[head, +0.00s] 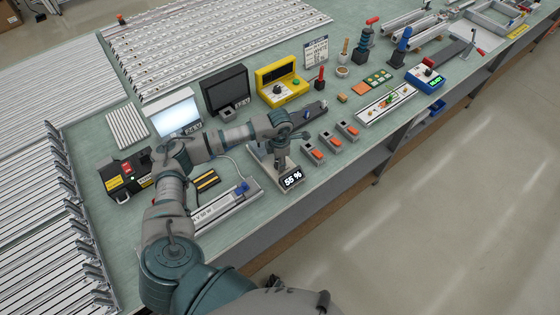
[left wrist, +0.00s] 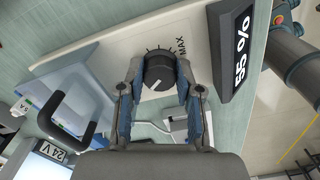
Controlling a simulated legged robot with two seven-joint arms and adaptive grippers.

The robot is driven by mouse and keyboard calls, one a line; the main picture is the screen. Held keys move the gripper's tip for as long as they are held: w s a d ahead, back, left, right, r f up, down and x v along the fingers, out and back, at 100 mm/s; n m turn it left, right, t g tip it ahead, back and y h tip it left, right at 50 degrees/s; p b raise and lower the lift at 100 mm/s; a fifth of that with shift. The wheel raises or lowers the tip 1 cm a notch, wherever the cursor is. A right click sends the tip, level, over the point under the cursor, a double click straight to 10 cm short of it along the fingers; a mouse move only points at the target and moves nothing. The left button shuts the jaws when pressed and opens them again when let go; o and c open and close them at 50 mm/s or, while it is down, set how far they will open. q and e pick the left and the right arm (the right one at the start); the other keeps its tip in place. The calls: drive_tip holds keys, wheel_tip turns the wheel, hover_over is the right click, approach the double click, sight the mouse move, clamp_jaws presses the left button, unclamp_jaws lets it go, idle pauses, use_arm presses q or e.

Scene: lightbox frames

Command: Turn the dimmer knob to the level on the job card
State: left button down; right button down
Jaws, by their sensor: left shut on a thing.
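The dark round dimmer knob (left wrist: 158,71) sits on a pale panel (left wrist: 103,48) with tick marks and the word MAX at its upper right. Its white pointer mark faces down and slightly left in the left wrist view. The display (left wrist: 236,50) beside it reads 55 %, and it shows in the head view too (head: 292,179). My left gripper (left wrist: 158,76) has a finger on each side of the knob and is shut on it. In the head view my left gripper (head: 284,158) hides the knob. My right gripper is not in view. No card is clearly readable as the job card.
A lit lightbox (head: 175,112) stands left of my forearm, near a black box (head: 226,90) and a yellow unit (head: 281,82). A printed card (head: 316,52) stands behind. Several small grey blocks with orange tops (head: 330,143) lie right of the dimmer, near the table edge.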

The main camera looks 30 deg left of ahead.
use_arm(q)
drive_tip(key=shift+w+r, duration=0.1)
drive_tip(key=shift+w, duration=0.05)
drive_tip(key=c, duration=0.8)
unclamp_jaws()
drive_tip(key=shift+a, duration=0.1)
drive_tip(key=shift+o, duration=0.2)
wheel_tip(320, 180, up, 12)
drive_tip(key=shift+f, duration=0.2)
